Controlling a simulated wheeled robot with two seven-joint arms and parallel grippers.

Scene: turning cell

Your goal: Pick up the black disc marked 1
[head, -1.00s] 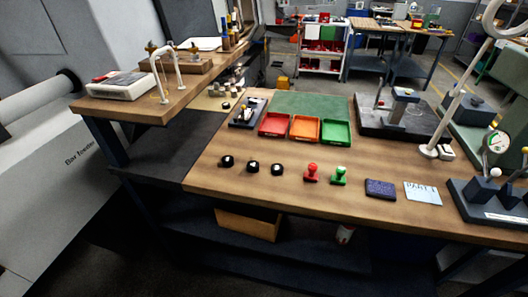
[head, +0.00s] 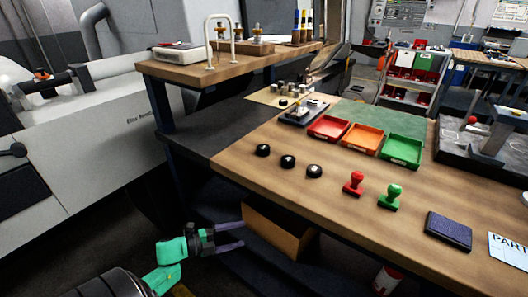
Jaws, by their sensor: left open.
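Three black discs lie in a row on the wooden bench: a left one (head: 263,150), a middle one (head: 288,161) and a right one (head: 314,171). Each has a pale mark on top, too small to read, so I cannot tell which is marked 1. My left gripper (head: 242,236) is open and empty at the lower left, in front of the bench and apart from the discs. Its two dark fingers point right, toward the cardboard box under the bench. My right gripper is not in view.
Red (head: 329,128), orange (head: 362,139) and green (head: 402,150) trays stand behind the discs. A red stamp (head: 353,184), a green stamp (head: 390,197) and a dark pad (head: 449,230) are to the right. An open box (head: 280,230) sits below the bench edge.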

